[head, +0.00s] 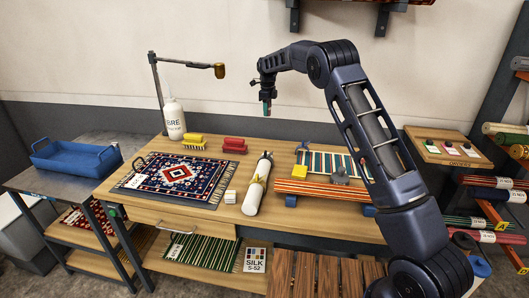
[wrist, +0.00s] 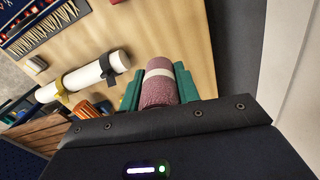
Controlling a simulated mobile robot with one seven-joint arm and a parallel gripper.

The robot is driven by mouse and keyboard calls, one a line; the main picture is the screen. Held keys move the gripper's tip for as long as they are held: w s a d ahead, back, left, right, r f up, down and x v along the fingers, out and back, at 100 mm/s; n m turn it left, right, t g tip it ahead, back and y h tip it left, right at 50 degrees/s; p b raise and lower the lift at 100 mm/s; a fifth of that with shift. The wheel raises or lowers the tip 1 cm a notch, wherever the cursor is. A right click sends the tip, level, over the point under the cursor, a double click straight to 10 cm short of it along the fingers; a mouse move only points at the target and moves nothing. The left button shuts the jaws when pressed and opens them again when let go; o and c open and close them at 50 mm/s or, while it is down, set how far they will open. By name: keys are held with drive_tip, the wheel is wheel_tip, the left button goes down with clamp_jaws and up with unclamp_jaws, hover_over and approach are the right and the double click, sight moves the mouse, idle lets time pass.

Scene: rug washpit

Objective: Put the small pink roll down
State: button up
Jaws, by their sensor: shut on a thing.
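The small pink roll (wrist: 158,82), with a pale band around it, is between the green fingers of my gripper (wrist: 159,90) in the wrist view. My gripper is shut on it. In the head view my gripper (head: 266,104) hangs above the back part of the wooden table (head: 230,228), pointing down and clear of the tabletop. The roll is too small there to make out well. The wrist view shows bare tabletop (wrist: 150,35) beyond the roll.
A patterned rug (head: 176,176), white cube (head: 230,197), tied white roll (head: 257,184) and striped textiles (head: 320,188) lie on the table. Red (head: 235,145) and yellow (head: 194,141) brushes and a white bottle (head: 174,120) stand behind. A blue tray (head: 75,158) is left. Bare wood lies between brushes and striped textiles.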

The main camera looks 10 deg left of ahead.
drive_tip(key=shift+s+a, duration=0.15)
drive_tip(key=shift+a, duration=0.35)
drive_tip(key=shift+a+f, duration=0.15)
drive_tip(key=shift+f, duration=0.2)
wheel_tip(320, 180, down, 19)
drive_tip(key=shift+f, duration=0.15)
drive_tip(key=shift+f, duration=0.15)
drive_tip(key=o, duration=1)
drive_tip(key=shift+c, duration=0.2)
wheel_tip(320, 180, up, 12)
drive_tip(key=shift+r, duration=0.2)
